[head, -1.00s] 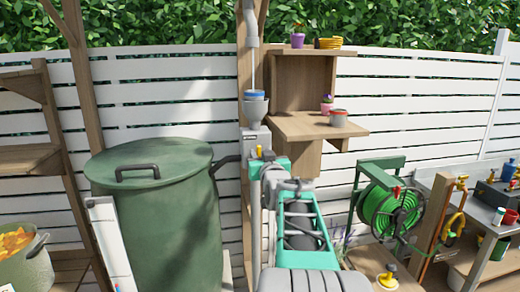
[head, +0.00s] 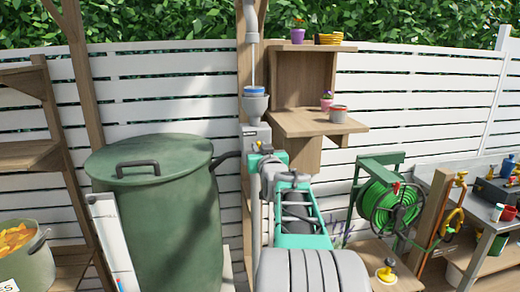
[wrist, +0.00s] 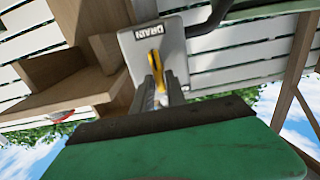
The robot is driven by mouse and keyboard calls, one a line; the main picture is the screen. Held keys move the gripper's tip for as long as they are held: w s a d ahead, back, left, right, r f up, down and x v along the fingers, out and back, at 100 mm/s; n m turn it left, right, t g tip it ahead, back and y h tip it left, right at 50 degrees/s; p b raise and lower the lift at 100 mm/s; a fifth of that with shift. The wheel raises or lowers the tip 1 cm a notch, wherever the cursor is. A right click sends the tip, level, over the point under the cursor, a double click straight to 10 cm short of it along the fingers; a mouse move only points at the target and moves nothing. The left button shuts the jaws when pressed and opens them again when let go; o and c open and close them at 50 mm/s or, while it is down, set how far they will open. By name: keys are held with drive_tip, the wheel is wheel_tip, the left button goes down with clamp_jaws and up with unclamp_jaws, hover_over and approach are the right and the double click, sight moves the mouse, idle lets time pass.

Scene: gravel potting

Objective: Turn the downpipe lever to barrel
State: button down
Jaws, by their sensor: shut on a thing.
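The downpipe's grey diverter box (head: 254,134) sits on the post below a grey funnel. Its yellow lever (head: 258,146) is mostly hidden behind my gripper (head: 264,158) in the head view. In the wrist view the box (wrist: 185,45) bears a plate reading "DRAIN", seen upside down. There the yellow lever (wrist: 158,66) stands between the two fingertips of my gripper (wrist: 160,82), which is shut on it. The lever's full angle is hard to tell. The green barrel (head: 165,215), lid on, stands left of the box, with a dark pipe (head: 226,157) running between them.
A wooden shelf (head: 315,123) with small pots juts out just right of the box. A green hose reel (head: 388,208) and a potting bench (head: 480,235) stand further right. A white gauge board (head: 108,240) leans before the barrel. A slatted white fence lies behind.

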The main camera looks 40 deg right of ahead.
drive_tip(key=shift+f+b, duration=0.15)
drive_tip(key=shift+b, duration=0.4)
drive_tip(key=shift+w+a+f+n+b, duration=0.1)
drive_tip(key=shift+a+f+n+b, duration=0.1)
drive_tip(key=shift+n+b, duration=3.05)
drive_tip(key=shift+w+a+f+n+b, duration=0.1)
drive_tip(key=shift+a+f+n+b, duration=0.15)
drive_tip(key=shift+n+b, duration=3)
drive_tip(key=shift+w+a+f+n+b, duration=0.1)
drive_tip(key=shift+a+f+n+b, duration=0.1)
drive_tip(key=shift+n+b, duration=3)
drive_tip(key=shift+m+b, duration=0.6)
drive_tip(key=shift+b, duration=0.1)
drive_tip(key=shift+r, duration=0.1)
drive_tip(key=c, duration=1.5)
unclamp_jaws()
drive_tip(key=shift+o, duration=0.2)
